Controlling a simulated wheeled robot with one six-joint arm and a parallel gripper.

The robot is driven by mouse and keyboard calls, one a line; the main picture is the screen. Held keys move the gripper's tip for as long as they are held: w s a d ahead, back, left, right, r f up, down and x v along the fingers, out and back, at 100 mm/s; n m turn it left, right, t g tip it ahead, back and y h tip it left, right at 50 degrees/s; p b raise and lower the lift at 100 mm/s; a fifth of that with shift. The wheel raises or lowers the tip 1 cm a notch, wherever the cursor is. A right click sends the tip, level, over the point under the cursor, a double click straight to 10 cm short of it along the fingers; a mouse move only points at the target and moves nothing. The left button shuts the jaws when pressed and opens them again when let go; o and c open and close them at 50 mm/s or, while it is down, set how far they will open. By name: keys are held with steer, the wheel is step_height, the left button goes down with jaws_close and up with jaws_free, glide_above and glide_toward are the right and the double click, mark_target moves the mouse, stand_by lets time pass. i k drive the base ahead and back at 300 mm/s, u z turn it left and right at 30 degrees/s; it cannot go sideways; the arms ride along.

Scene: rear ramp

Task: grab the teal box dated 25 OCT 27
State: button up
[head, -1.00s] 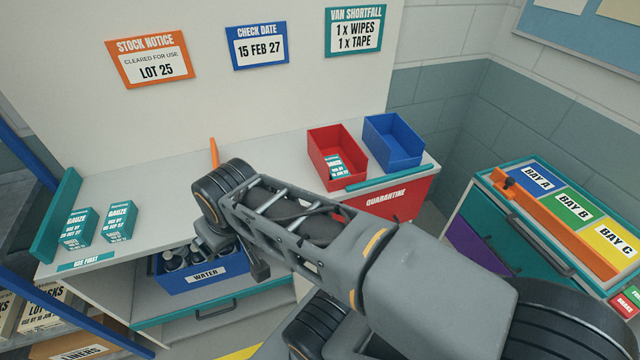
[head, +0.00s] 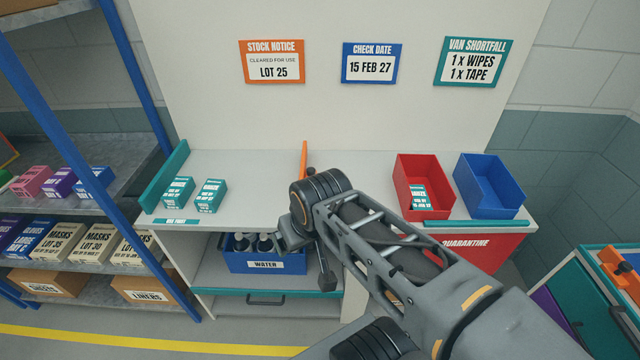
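Two teal gauze boxes stand upright side by side at the left end of the white counter: a left box (head: 178,192) and a right box (head: 210,196). Both carry use-by dates too small to read surely now. A third teal gauze box (head: 418,197) is in the red bin, its date also unclear. My gripper (head: 308,258) hangs in front of the counter's front edge, right of and lower in the picture than the two boxes. Its fingers look apart with nothing between them, and it touches no box.
An orange divider (head: 304,160) stands on the counter behind my wrist. The red bin (head: 429,170) and blue bin (head: 490,188) are at the right. A teal end wall (head: 165,176) bounds the left. A blue water crate (head: 236,263) is below. A blue shelf post (head: 95,160) is left.

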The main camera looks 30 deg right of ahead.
mark_target(177, 194)
steer(key=u, duration=1.75)
steer(key=i, duration=3.15)
steer(key=z, duration=3.55)
